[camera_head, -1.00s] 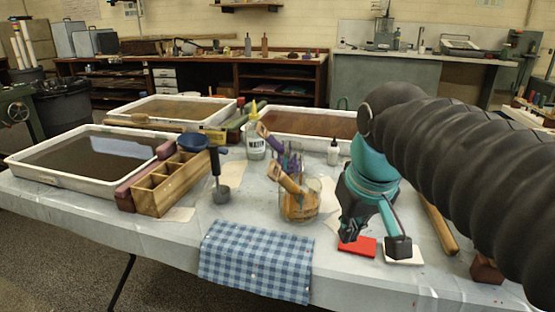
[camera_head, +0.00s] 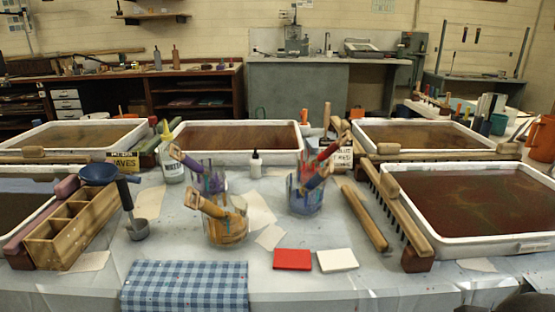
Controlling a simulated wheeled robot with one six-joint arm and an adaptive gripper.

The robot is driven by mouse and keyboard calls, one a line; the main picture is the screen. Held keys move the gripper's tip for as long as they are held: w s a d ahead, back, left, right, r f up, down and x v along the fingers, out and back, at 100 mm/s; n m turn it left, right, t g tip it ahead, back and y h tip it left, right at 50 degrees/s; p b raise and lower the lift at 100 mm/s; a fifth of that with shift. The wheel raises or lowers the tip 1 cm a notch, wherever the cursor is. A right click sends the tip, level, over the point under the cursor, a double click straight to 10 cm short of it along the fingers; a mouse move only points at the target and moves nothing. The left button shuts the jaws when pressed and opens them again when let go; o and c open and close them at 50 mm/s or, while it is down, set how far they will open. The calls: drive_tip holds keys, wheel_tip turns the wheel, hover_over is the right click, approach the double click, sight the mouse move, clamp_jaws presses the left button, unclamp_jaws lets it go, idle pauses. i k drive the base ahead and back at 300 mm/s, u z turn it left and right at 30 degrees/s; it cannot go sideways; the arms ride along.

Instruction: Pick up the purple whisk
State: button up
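Three clear jars of whisks stand in the middle of the table. The back left jar (camera_head: 212,182) has purple bristles in it. The purple whisk (camera_head: 186,160) appears to be the one leaning out of this jar to the upper left, its handle tip raised. The front jar (camera_head: 228,228) holds an orange-brown whisk (camera_head: 205,204) and partly hides the back left jar. My gripper is out of view.
A red block (camera_head: 292,259), a white block (camera_head: 337,260) and a wooden roller (camera_head: 365,218) lie right.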

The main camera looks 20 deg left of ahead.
sight(185, 160)
drive_tip(key=z, duration=1.1)
drive_tip(key=k, duration=1.1)
drive_tip(key=u, duration=1.25)
drive_tip(key=i, duration=0.35)
drive_tip(key=z, duration=0.05)
